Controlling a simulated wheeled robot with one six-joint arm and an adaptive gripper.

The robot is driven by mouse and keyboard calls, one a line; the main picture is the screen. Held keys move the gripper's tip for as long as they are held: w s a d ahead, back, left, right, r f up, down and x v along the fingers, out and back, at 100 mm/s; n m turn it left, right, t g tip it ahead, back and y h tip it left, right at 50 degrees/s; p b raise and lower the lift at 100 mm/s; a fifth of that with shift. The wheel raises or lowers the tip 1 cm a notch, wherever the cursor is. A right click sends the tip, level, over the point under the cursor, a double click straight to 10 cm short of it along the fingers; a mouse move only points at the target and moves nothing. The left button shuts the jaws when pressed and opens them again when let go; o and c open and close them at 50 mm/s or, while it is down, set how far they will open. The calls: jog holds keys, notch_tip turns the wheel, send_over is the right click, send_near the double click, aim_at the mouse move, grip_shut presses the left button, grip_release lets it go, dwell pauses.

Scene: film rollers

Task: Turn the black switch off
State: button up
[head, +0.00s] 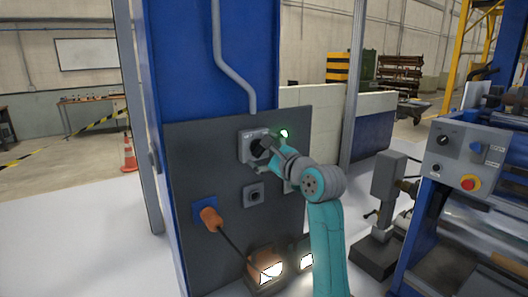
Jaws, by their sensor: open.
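The switch box (247,143) is a light grey plate mounted on a dark grey panel (185,160) on the blue column. My gripper (262,152) is in front of this box and covers most of its middle. It is open, but its fingertips are dark and small here. The black switch itself is hidden or merges with the gripper, so its position cannot be told, nor whether I touch it. A green light (284,133) glows just right of the box.
Below are a small grey box with a dark knob (254,195), an orange plug (210,219) with a cable, and lit lamps (267,271). A machine with a control panel (466,155) stands at right. A cone (129,154) stands on open floor at left.

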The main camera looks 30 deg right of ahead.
jog(key=shift+c, duration=0.2)
jog(key=c, duration=1.1)
jog(key=shift+n, duration=0.4)
jog(key=n, duration=0.4)
jog(key=shift+r, duration=0.1)
jog(key=n, duration=0.4)
jog(key=shift+r, duration=0.1)
jog(key=n, duration=0.5)
jog(key=shift+r+n, duration=0.1)
jog(key=shift+n, duration=1.9)
